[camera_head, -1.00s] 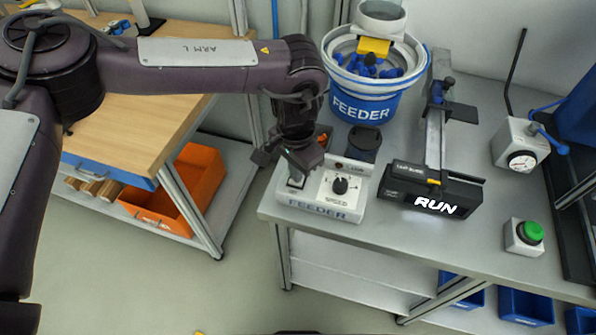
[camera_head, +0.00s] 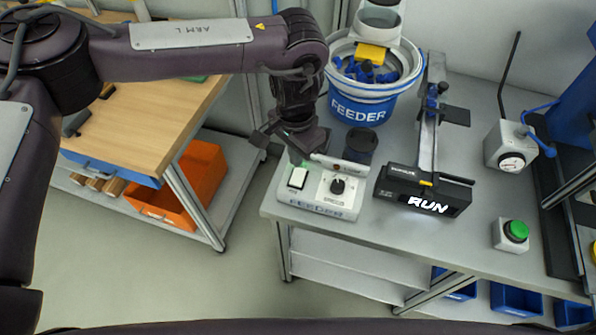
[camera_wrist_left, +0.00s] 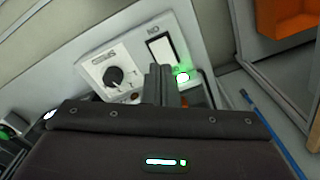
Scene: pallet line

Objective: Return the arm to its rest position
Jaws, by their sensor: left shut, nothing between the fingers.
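My left gripper (camera_head: 297,158) is shut and empty, just above and behind the feeder control box (camera_head: 318,208). The box has a pale rocker switch (camera_head: 298,178), now in plain view, and a black speed knob (camera_head: 338,186). In the left wrist view the shut fingers (camera_wrist_left: 160,85) are in front of the box, near the switch (camera_wrist_left: 162,48) and a lit green lamp (camera_wrist_left: 182,77). The fingers look clear of the switch. My left arm reaches in from the left, its upper link level. My right gripper is not in view.
The feeder bowl (camera_head: 362,108) with blue parts stands behind the box. A black display unit (camera_head: 415,190) reads RUN. A green button (camera_head: 516,231) and a gauge (camera_head: 511,161) are at the right. A wooden table (camera_head: 140,128) and orange bin (camera_head: 190,190) lie at the left.

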